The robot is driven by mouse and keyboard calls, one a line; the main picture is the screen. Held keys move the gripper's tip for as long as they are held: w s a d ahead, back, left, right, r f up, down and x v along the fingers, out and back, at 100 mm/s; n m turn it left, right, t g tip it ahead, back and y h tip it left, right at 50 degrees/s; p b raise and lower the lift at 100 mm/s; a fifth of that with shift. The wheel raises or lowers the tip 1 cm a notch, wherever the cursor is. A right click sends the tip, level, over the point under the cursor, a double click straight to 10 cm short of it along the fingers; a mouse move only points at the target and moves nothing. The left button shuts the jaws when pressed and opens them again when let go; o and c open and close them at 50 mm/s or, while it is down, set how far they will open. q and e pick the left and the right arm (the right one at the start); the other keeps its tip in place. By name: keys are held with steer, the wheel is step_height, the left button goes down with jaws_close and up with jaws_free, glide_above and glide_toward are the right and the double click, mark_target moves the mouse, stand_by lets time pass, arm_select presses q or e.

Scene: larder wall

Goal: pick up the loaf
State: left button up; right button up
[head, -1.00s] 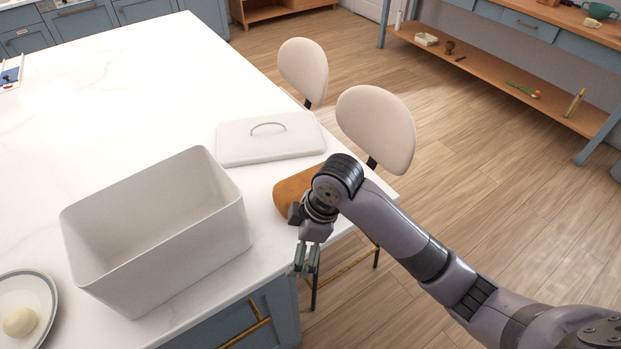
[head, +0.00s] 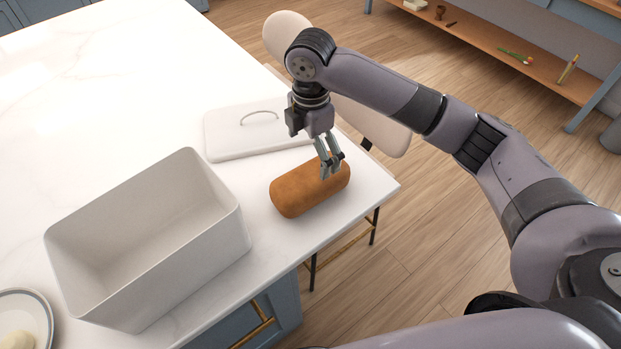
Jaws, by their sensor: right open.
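The brown loaf (head: 300,191) lies on the white counter near its right corner, to the right of the open bin. My right gripper (head: 329,172) points down at the loaf's right, far end, with its fingertips overlapping the loaf in the picture. The fingers are open, with nothing seen held between them. I cannot tell whether the fingertips touch the loaf or hover just above it. My left gripper is not in view.
An empty white bin (head: 76,243) stands left of the loaf. Its white lid (head: 226,141) with a handle lies behind the loaf. A plate (head: 38,306) with a pale round item is at lower left.

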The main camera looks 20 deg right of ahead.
mark_target(311, 173)
steer(key=f+p, duration=0.1)
steer(key=f, duration=0.4)
steer(key=shift+w+f, duration=0.1)
steer(key=shift+w, duration=0.1)
steer(key=shift+f, duration=0.55)
steer(key=shift+s+f+p, duration=0.1)
steer(key=shift+f+p, duration=0.15)
steer(key=shift+p, duration=0.15)
step_height(311, 173, down, 4)
steer(key=shift+r+p, duration=0.15)
steer(key=shift+p, duration=0.7)
steer(key=shift+f, duration=0.5)
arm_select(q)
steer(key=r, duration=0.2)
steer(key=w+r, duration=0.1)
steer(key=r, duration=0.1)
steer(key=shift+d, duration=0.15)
arm_select(e)
steer(key=shift+c, duration=0.6)
steer(key=c, duration=1.5)
